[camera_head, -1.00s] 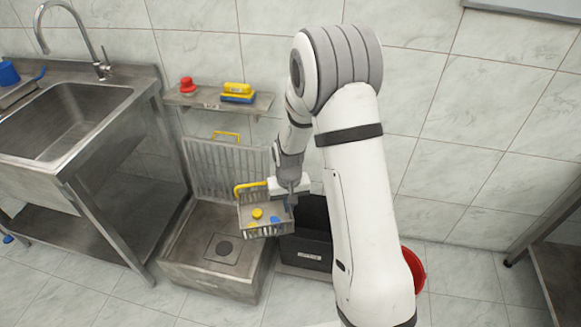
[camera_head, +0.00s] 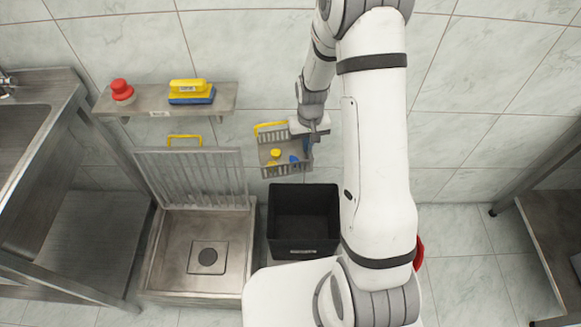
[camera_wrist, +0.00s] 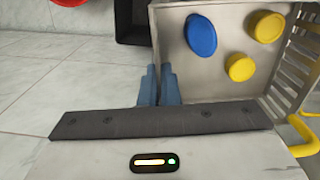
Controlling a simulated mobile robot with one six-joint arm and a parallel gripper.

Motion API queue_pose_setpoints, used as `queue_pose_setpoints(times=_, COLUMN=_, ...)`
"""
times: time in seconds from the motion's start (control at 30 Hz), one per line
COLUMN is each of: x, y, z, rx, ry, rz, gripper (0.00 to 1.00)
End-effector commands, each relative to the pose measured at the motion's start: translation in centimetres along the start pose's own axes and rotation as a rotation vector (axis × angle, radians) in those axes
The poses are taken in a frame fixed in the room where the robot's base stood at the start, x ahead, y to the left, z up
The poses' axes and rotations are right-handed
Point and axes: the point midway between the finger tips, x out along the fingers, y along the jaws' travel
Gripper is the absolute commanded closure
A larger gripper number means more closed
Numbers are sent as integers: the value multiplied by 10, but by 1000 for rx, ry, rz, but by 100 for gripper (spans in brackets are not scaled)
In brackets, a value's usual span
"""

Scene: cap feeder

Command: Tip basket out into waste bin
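My gripper (camera_head: 308,143) is shut on the side wall of a small grey basket (camera_head: 284,171) with a yellow handle. The basket also shows in the wrist view (camera_wrist: 222,78), beside my blue fingertips (camera_wrist: 159,85). Inside lie two yellow caps (camera_wrist: 265,26) and one blue cap (camera_wrist: 201,35). In the head view the basket is held up, roughly level, with its open top showing. The black waste bin (camera_head: 303,252) stands on the floor just below the basket in the picture. Its inside looks dark and empty. A dark corner of it shows in the wrist view (camera_wrist: 134,38).
A steel floor basin (camera_head: 225,228) with an upright grate (camera_head: 200,180) stands left of the bin. A wall shelf (camera_head: 150,101) holds a red button (camera_head: 122,90) and a yellow-blue brush (camera_head: 191,92). A red object (camera_head: 419,252) is partly behind my arm.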

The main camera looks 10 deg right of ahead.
Motion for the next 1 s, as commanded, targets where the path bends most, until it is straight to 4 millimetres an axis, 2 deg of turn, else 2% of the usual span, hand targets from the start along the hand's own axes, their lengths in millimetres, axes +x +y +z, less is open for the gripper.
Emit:
queue_pose_setpoints(times=0.43, x=1, y=5, z=0, rx=6, ry=0, rz=0, gripper=100)
queue_pose_setpoints(times=0.57, x=13, y=4, z=-4, rx=-40, ry=-1, rz=0, gripper=100)
queue_pose_setpoints(times=0.77, x=63, y=-3, z=-21, rx=-282, ry=-3, rz=0, gripper=100)
queue_pose_setpoints(times=1.0, x=139, y=-17, z=-44, rx=-676, ry=-4, rz=-1, gripper=100)
